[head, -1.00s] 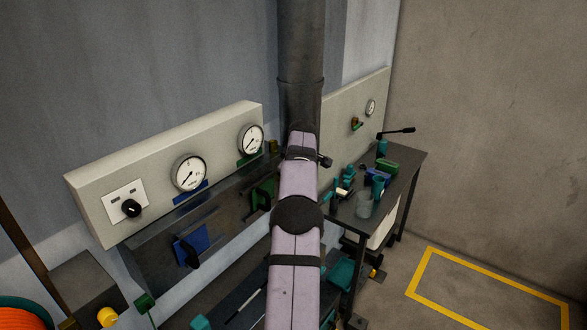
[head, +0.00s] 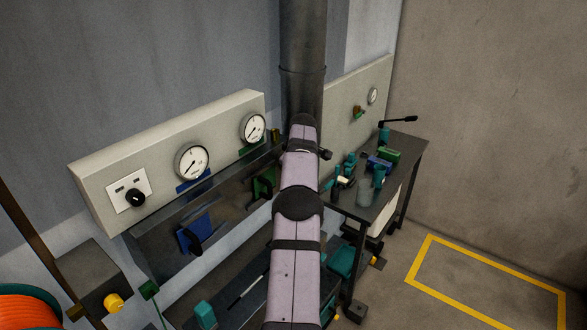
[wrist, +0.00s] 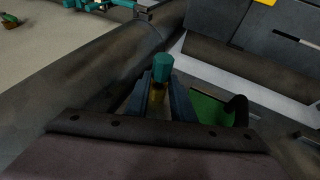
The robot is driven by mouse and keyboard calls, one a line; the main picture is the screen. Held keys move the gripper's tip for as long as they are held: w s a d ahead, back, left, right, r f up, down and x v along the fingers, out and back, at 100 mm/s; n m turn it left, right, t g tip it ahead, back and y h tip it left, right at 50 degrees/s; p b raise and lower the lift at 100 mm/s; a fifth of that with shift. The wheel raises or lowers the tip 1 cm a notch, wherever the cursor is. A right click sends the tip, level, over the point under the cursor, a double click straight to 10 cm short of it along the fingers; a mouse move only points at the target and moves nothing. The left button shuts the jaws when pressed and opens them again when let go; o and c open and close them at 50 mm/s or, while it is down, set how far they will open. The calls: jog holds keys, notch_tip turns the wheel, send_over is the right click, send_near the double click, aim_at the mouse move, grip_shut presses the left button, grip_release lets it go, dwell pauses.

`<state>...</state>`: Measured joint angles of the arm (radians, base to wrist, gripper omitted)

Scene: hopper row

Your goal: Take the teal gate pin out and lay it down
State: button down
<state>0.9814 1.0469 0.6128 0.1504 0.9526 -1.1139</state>
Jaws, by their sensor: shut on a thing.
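The teal gate pin (wrist: 162,67) shows in the wrist view as a teal cap with a brass-coloured part below it. My gripper (wrist: 161,92) is shut on it, with a dark finger on each side. Its lower end is hidden, so I cannot tell whether it still sits in a hole. A green plate (wrist: 210,110) with a black handle (wrist: 240,107) lies just right of my fingers. In the head view my lilac arm hides the gripper and the pin.
A grey gauge panel (head: 226,104) runs along the wall above a dark hopper front, with a blue plate (head: 190,236) and a green plate (head: 262,184). A bench (head: 410,158) at right holds teal, blue and green items. A large dark pipe (head: 302,50) stands behind my arm.

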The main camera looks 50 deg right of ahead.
jog(key=shift+s+f+b, duration=0.1)
jog(key=shift+s+b, duration=0.4)
jog(key=shift+b, duration=0.2)
jog(key=shift+s+b, duration=1)
jog(key=shift+b, duration=0.1)
jog(key=shift+s+b, duration=1.35)
jog(key=shift+s, duration=0.25)
